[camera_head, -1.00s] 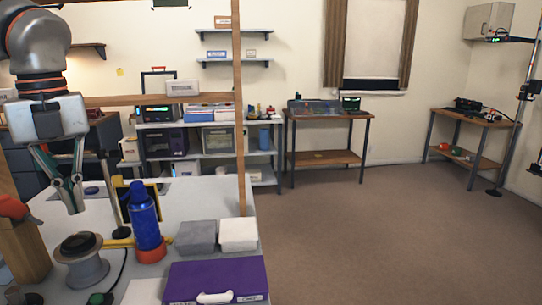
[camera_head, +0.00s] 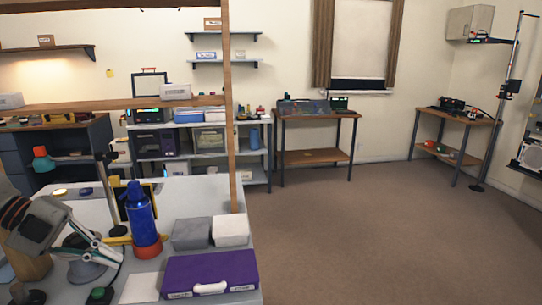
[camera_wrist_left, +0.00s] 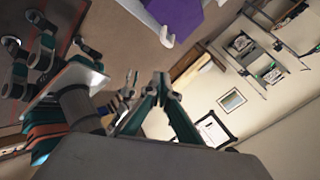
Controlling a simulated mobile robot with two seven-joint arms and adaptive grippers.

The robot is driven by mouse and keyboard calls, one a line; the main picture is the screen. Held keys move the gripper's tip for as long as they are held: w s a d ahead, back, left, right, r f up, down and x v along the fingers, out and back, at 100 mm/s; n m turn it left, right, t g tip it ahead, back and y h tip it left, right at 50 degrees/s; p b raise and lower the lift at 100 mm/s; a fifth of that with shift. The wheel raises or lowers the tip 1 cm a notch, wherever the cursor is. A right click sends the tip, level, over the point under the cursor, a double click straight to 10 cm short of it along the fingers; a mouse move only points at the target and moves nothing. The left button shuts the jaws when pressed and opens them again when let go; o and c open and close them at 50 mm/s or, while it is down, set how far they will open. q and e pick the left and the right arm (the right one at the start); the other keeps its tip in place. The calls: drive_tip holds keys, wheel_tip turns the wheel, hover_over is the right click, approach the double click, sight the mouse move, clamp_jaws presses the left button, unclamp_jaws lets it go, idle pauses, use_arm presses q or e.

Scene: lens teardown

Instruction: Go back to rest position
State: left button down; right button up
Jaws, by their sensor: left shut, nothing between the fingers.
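My left gripper (camera_head: 112,254) is low at the left of the head view, its grey body tilted and its fingers reaching right over the workbench. Its fingers are shut and empty. They also show in the left wrist view (camera_wrist_left: 147,84). A grey spool (camera_head: 86,268) stands behind the fingers and is partly hidden.
A wooden post (camera_head: 232,130) rises at the bench's right edge. The carpet floor (camera_head: 350,230) to the right is clear.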

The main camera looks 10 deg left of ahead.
use_arm(q)
drive_tip(key=s+d+f+n+t+y+p, duration=0.1)
drive_tip(key=s+f+n+t+y+p, duration=0.1)
drive_tip(key=f+n+t, duration=0.7)
drive_tip(key=s+d+f+n+t+y+p, duration=0.15)
drive_tip(key=f+n, duration=0.45)
drive_tip(key=f, duration=0.7)
use_arm(e)
drive_tip(key=shift+s+a+r+g+p, duration=0.2)
drive_tip(key=shift+s+r+p, duration=0.1)
drive_tip(key=shift+s+r, duration=0.15)
drive_tip(key=shift+s+a+r+g+p, duration=0.15)
drive_tip(key=shift+s+r+p, duration=0.15)
drive_tip(key=shift+s+r, duration=0.15)
drive_tip(key=c, duration=0.4)
use_arm(q)
drive_tip(key=s+d+f+n+g+y, duration=0.3)
drive_tip(key=s+d+f+n, duration=0.4)
drive_tip(key=s+d+f, duration=0.5)
drive_tip(key=d+f, duration=0.3)
drive_tip(key=d, duration=0.1)
drive_tip(key=shift+s+y, duration=0.2)
drive_tip(key=shift+y, duration=0.15)
use_arm(e)
drive_tip(key=shift+o, duration=0.2)
drive_tip(key=shift+a, duration=0.15)
